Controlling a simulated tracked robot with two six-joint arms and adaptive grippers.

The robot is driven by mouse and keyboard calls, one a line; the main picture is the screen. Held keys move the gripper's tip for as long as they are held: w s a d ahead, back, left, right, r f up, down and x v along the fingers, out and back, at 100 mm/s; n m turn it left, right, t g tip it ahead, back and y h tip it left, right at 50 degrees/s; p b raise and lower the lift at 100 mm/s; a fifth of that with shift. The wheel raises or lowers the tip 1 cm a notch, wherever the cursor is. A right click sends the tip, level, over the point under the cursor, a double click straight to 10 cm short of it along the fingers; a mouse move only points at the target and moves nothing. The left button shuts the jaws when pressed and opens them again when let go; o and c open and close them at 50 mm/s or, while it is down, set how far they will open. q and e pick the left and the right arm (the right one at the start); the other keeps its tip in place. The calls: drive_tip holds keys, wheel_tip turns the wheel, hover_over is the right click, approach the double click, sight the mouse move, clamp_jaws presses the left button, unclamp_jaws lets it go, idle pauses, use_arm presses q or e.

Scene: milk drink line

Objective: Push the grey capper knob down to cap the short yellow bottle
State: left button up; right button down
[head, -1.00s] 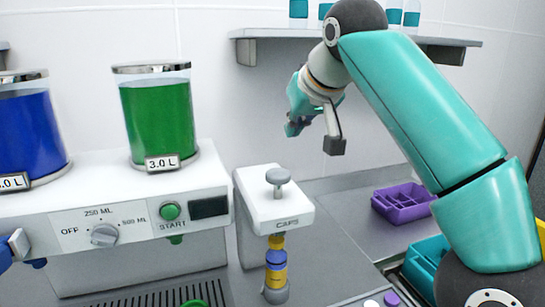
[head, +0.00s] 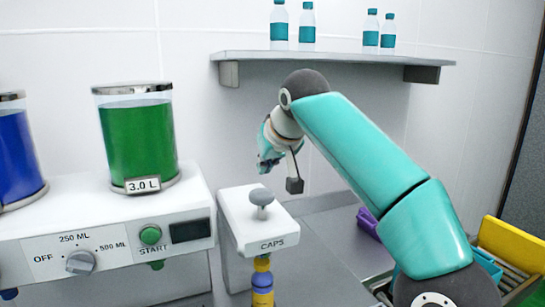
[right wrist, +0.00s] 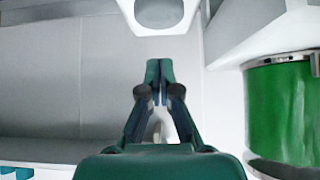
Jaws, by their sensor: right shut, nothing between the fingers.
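The grey capper knob (head: 262,197) stands up from the white capper marked CAPS (head: 238,222). The short yellow bottle (head: 262,299) stands under the capper, with yellow and blue parts showing; its lower end is cut off by the frame. My right gripper (head: 266,163) is shut and empty, just above the knob in the picture and apart from it. In the right wrist view the shut fingers (right wrist: 159,70) point at bare surface; a white block with a grey round shape (right wrist: 160,12) at the top looks like the capper. My left gripper is not in view.
Left of the capper is the white dispenser (head: 115,235), with a green tank (head: 139,145) and a blue tank (head: 18,150). A shelf (head: 335,58) with several bottles is behind.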

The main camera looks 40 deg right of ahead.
sight(261, 190)
drive_tip(key=f, duration=0.2)
drive_tip(key=w+f+b, duration=0.1)
drive_tip(key=f, duration=0.1)
drive_tip(key=shift+d+b, duration=0.15)
drive_tip(key=shift+b, duration=0.15)
drive_tip(key=shift+f, duration=0.55)
drive_tip(key=shift+f, duration=0.1)
